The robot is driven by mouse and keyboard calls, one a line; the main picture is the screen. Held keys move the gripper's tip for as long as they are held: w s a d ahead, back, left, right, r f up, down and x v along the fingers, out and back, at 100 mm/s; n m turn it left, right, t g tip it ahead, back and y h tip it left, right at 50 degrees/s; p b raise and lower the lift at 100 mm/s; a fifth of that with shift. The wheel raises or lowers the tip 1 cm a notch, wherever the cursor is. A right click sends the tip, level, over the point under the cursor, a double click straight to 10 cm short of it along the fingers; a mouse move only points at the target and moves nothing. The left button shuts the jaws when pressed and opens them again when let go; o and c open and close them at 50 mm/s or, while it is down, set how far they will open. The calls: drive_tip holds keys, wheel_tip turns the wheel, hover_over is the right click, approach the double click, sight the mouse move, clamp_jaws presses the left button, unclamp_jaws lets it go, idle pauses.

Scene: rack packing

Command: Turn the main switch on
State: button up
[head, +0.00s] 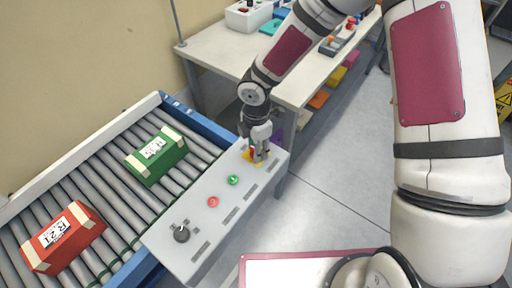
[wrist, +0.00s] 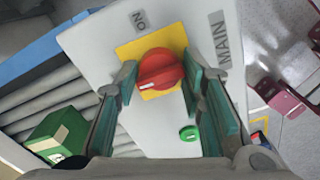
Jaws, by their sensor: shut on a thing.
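The main switch is a red rotary knob (wrist: 160,72) on a yellow plate (wrist: 152,44), on a light grey control panel (head: 205,238). "ON" and "MAIN" labels are beside the plate in the wrist view. In the head view the yellow plate (head: 250,156) shows at the panel's far end, with the knob mostly hidden by my gripper. My gripper (head: 257,152) is over this end of the panel. In the wrist view my gripper's fingers (wrist: 166,85) are on both sides of the knob and shut on it. Contact at the fingertips is hard to see.
The panel also has a green button (head: 233,180), a red button (head: 213,202) and a black dial (head: 181,233). A green box (head: 156,156) and a red box (head: 62,238) lie on the roller conveyor (head: 115,205). A work table (head: 222,50) stands behind.

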drive_tip(key=m, duration=0.9)
drive_tip(key=shift+b, duration=0.3)
drive_tip(key=m, duration=0.4)
drive_tip(key=shift+m, duration=2.4)
drive_tip(key=o, duration=1.1)
